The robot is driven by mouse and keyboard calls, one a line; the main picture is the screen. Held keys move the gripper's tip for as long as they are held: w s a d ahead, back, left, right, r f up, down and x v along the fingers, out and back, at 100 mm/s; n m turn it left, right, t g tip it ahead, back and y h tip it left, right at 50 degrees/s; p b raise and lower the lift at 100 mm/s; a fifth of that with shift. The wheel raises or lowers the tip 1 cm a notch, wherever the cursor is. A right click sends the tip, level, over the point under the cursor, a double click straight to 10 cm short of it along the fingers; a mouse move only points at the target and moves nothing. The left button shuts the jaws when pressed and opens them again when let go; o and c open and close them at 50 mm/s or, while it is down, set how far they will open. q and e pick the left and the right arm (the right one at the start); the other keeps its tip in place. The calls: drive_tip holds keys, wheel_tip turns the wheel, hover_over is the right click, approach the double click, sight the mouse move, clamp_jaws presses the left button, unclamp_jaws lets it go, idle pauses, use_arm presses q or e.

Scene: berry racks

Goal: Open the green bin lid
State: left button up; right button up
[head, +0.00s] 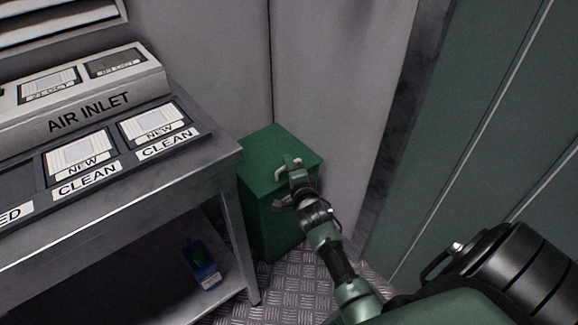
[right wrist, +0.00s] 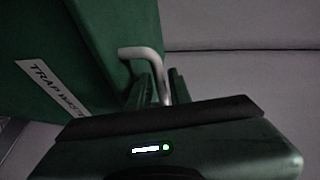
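The green bin (head: 272,215) stands in the corner right of the metal table, its flat lid (head: 265,150) down. A pale bent handle (head: 290,162) sits on the lid near its front right. My right gripper (head: 296,178) is at this handle. In the right wrist view, the handle (right wrist: 142,52) runs down between the two close-set fingers (right wrist: 162,88), which appear shut on it. My left gripper is not in view.
The metal table (head: 130,215) with "NEW CLEAN" panels (head: 80,160) stands close at the left of the bin. Pale walls (head: 340,70) are behind the bin, and a dark green panel (head: 480,110) is at the right.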

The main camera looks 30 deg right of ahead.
clamp_jaws()
idle(1.4)
